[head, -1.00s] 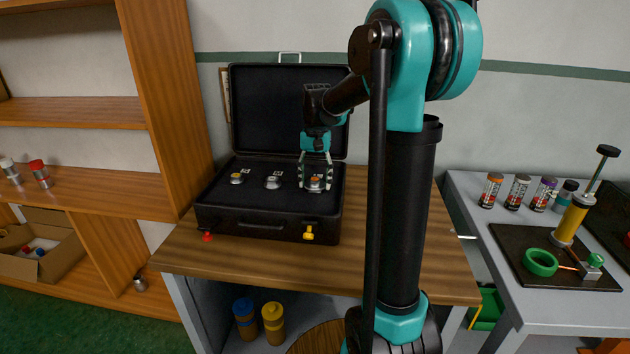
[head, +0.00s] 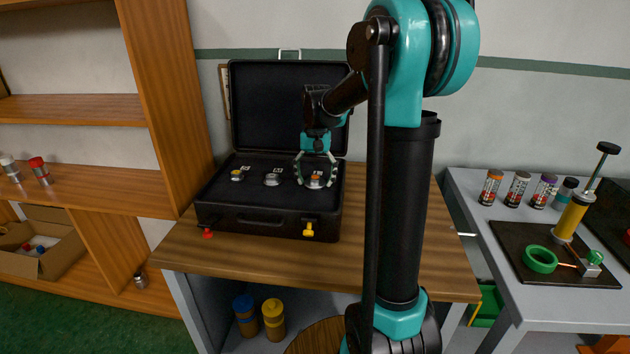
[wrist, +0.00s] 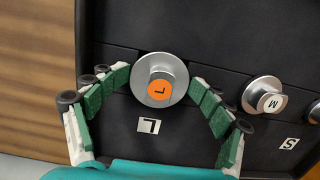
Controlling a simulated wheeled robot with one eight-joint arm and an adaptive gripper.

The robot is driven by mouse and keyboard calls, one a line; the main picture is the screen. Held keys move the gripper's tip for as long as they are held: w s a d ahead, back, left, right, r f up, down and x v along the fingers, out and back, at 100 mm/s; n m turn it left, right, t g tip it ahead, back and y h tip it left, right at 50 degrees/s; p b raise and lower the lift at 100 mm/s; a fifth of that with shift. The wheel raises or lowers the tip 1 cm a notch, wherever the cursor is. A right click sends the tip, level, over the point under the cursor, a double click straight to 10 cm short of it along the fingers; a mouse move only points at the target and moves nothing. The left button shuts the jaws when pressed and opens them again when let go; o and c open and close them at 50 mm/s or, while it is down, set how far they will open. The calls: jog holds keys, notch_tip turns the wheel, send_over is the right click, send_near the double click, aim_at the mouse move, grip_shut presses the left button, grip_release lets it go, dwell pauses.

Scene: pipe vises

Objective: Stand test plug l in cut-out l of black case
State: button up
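Test plug l, a silver disc-shaped plug with an orange top marked L, stands upright in the black case beside the label L; it shows in the wrist view (wrist: 160,80) and the head view (head: 316,182). It sits where cut-out l is, and the cut-out's edge is hidden beneath it. The black case (head: 262,221) is open on the wooden bench. My gripper (head: 317,179) is open, its green-padded fingers spread on either side of the plug, apart from it in the wrist view (wrist: 161,82).
Silver plug M (wrist: 264,96) stands in the case near its label, with another plug (head: 237,176) farther left. The raised case lid (head: 275,105) is behind my gripper. A wooden shelf (head: 160,100) stands left, and a grey table (head: 560,310) with several cans is at right.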

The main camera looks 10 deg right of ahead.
aim_at(316, 175)
notch_tip(316, 175, up, 13)
jog(key=w, duration=0.1)
jog(key=shift+w+d, duration=0.2)
jog(key=shift+d, duration=0.05)
dwell(1.2)
